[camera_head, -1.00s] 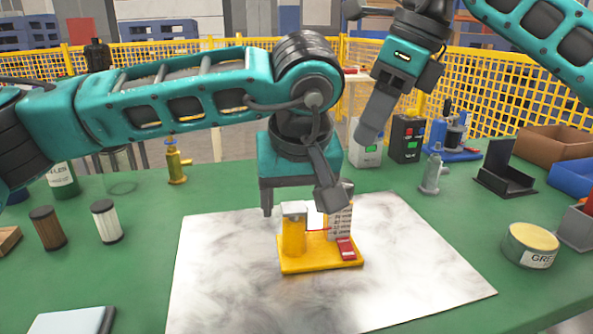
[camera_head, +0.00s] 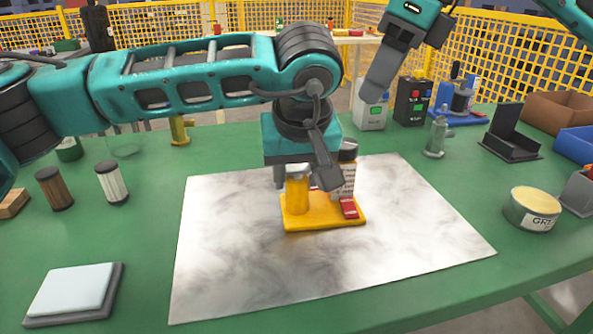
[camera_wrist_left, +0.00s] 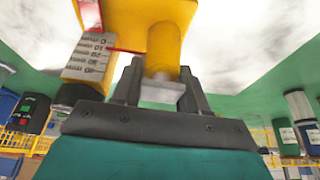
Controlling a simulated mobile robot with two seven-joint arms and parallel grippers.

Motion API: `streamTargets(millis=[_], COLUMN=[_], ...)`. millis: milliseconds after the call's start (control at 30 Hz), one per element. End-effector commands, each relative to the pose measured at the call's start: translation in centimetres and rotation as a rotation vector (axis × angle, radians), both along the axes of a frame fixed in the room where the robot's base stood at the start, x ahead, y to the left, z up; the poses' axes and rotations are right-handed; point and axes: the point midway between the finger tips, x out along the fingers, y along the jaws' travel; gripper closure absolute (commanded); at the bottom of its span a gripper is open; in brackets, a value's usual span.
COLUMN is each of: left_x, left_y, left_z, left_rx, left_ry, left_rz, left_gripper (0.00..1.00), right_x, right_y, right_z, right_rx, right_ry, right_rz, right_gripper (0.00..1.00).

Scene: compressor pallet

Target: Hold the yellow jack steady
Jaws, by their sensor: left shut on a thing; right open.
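The yellow jack (camera_head: 322,220) stands upright on the pale, smudged sheet in the middle of the table. It has a flat base, a round yellow post (camera_head: 298,194), a white scale plate with dark marks (camera_head: 343,184) and a red piece (camera_head: 349,208). My left gripper (camera_head: 303,182) comes down from above and is shut on the post. In the left wrist view the post (camera_wrist_left: 163,52) with its pale top sits between the two fingers of the left gripper (camera_wrist_left: 160,72). My right gripper (camera_head: 378,85) is open and empty, raised behind the jack to the right.
The sheet (camera_head: 400,250) around the jack is clear. A grey pad (camera_head: 70,292) lies front left, near two cylindrical filters (camera_head: 112,182). A grease tin (camera_head: 532,208) stands at right. Control boxes (camera_head: 412,101), a small grey bottle (camera_head: 436,137) and bins (camera_head: 560,118) line the back.

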Motion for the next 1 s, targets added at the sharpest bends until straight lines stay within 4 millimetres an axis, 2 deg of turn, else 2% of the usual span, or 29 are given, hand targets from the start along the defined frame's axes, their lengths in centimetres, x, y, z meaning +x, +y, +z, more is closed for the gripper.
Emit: streamTargets(millis=[67,367,533,733,800,1000], left_x=[0.0,0.0,0.0,0.0,0.0,0.0], left_y=[0.0,0.0,0.0,0.0,0.0,0.0], left_z=[0.0,0.0,0.0,0.0,0.0,0.1], left_rx=[0.000,0.000,0.000,0.000,0.000,0.000], left_ry=[0.000,-0.001,-0.001,-0.001,-0.001,-0.001], left_rz=[0.000,0.000,0.000,0.000,0.000,0.000], left_gripper=[0.71,1.00,1.00,1.00,1.00,1.00], right_x=[0.0,0.0,0.0,0.0,0.0,0.0], right_y=[0.0,0.0,0.0,0.3,0.6,0.8], right_z=[0.0,0.0,0.0,-0.8,-1.5,-3.7], right_rx=[0.000,0.000,0.000,0.058,0.119,0.383], right_ry=[0.000,0.000,0.000,0.026,0.050,0.142], right_rz=[0.000,0.000,0.000,0.010,0.018,0.018], right_gripper=[0.57,0.57,0.56,0.36,0.30,0.29])
